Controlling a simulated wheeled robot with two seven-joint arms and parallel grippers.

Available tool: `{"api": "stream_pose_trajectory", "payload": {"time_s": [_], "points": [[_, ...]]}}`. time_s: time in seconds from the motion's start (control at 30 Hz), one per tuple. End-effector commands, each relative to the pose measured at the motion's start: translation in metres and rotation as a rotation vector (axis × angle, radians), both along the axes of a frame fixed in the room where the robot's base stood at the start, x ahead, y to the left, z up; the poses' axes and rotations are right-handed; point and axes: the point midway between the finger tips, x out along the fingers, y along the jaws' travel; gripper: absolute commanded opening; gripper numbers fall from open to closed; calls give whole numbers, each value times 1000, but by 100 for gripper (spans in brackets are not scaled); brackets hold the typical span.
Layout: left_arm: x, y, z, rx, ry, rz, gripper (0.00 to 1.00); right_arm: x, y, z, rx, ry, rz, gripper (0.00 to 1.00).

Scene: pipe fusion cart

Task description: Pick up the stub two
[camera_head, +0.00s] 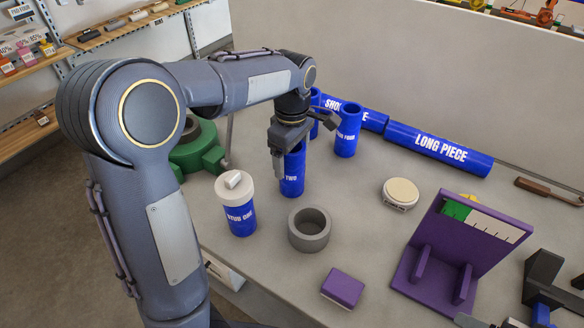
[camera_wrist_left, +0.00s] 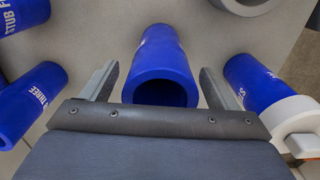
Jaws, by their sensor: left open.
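Stub two (camera_head: 292,178) is a blue upright tube marked "TWO", standing on the grey table near the middle of the head view. In the left wrist view stub two (camera_wrist_left: 163,65) shows its open end between my fingers. My left gripper (camera_head: 292,152) is over its top and hides part of it. My left gripper (camera_wrist_left: 157,85) is open, with one finger on each side of the tube and a gap visible on both sides. My right gripper (camera_head: 510,324) shows only in part at the lower right corner, and its jaw state is unclear.
Stub four (camera_head: 347,135) and a long piece (camera_head: 438,150) are behind to the right. A grey ring (camera_head: 309,230), purple block (camera_head: 343,288), round white-topped item (camera_head: 400,193) and purple stand (camera_head: 440,255) are nearer the front.

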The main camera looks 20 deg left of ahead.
Motion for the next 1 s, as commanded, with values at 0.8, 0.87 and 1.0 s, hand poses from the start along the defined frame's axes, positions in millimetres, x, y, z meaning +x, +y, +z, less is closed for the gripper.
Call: {"api": "stream_pose_trajectory", "payload": {"time_s": [0.8,0.87,1.0], "points": [[1,0,12,-1,-4,-1,28,0,0,0,0,0,0,78],[1,0,22,-1,-5,-1,28,0,0,1,0,0,0,78],[1,0,52,-1,-7,-1,28,0,0,2,0,0,0,78]]}}
